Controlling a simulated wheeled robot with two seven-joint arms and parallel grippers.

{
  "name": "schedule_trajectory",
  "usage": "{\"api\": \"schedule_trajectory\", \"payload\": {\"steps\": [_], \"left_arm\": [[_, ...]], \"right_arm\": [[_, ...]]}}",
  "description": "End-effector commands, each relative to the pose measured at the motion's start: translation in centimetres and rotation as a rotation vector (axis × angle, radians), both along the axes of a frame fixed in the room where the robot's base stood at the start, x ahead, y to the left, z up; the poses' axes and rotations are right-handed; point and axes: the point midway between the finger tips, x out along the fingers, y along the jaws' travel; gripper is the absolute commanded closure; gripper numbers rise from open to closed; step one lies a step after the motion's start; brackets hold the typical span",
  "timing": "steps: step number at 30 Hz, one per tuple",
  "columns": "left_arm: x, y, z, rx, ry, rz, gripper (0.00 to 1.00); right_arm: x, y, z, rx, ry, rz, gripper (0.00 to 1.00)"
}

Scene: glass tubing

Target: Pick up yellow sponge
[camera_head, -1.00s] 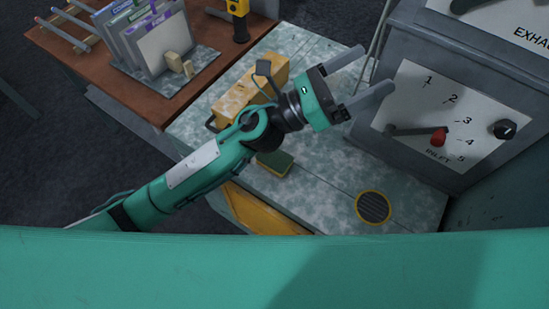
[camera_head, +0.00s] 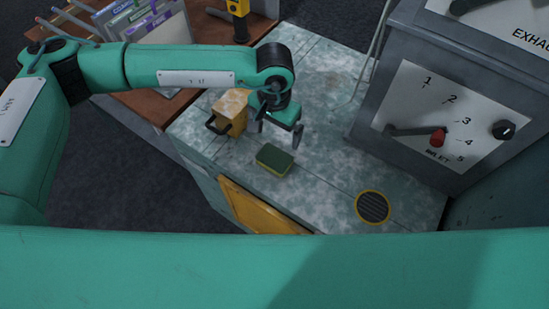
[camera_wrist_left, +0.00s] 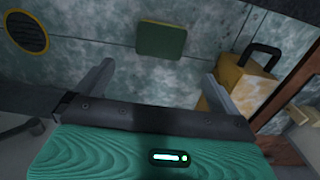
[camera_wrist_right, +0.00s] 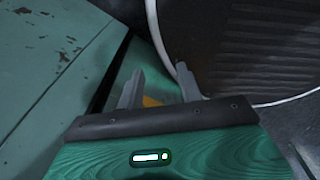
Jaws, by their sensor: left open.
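The sponge (camera_head: 274,158) lies flat on the mottled grey-green worktop, with a dark green top and a thin yellow edge. It also shows in the left wrist view (camera_wrist_left: 161,41), beyond the fingertips and roughly centred between them. My left gripper (camera_head: 280,133) is open and empty, pointing down above the worktop just behind the sponge, apart from it. Its two spread fingers also show in the left wrist view (camera_wrist_left: 158,70). My right gripper (camera_wrist_right: 158,72) shows only in its own wrist view, with its fingers apart and nothing visible held between them.
A yellow box (camera_head: 231,107) with a black handle stands left of my left gripper, partly hidden by the arm. A grey panel box (camera_head: 395,160) with an inlet dial stands at the right. A round yellow-rimmed grate (camera_head: 373,207) lies right of the sponge. Worktop between is clear.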

Motion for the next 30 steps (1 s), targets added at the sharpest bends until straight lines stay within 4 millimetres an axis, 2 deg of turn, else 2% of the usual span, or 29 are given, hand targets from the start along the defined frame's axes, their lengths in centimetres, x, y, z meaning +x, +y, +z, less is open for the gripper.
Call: {"api": "schedule_trajectory", "payload": {"steps": [12, 18, 23, 30], "left_arm": [[0.0, 0.1, -7.0, 0.009, 0.000, -0.001, 0.00], [0.0, 0.1, -8.4, 0.007, -0.001, -0.002, 0.00], [-0.1, 0.1, -9.5, 0.008, 0.001, -0.003, 0.00], [-0.1, 0.0, -12.6, 0.006, 0.001, -0.002, 0.00]], "right_arm": [[0.0, -0.1, 2.7, -0.001, 0.001, 0.000, 0.64], [-0.1, -0.3, 3.1, -0.003, 0.000, 0.001, 0.64], [0.0, -0.4, 4.6, -0.004, 0.001, 0.001, 0.64], [0.0, -0.4, 6.3, -0.004, 0.001, 0.002, 0.64]]}}
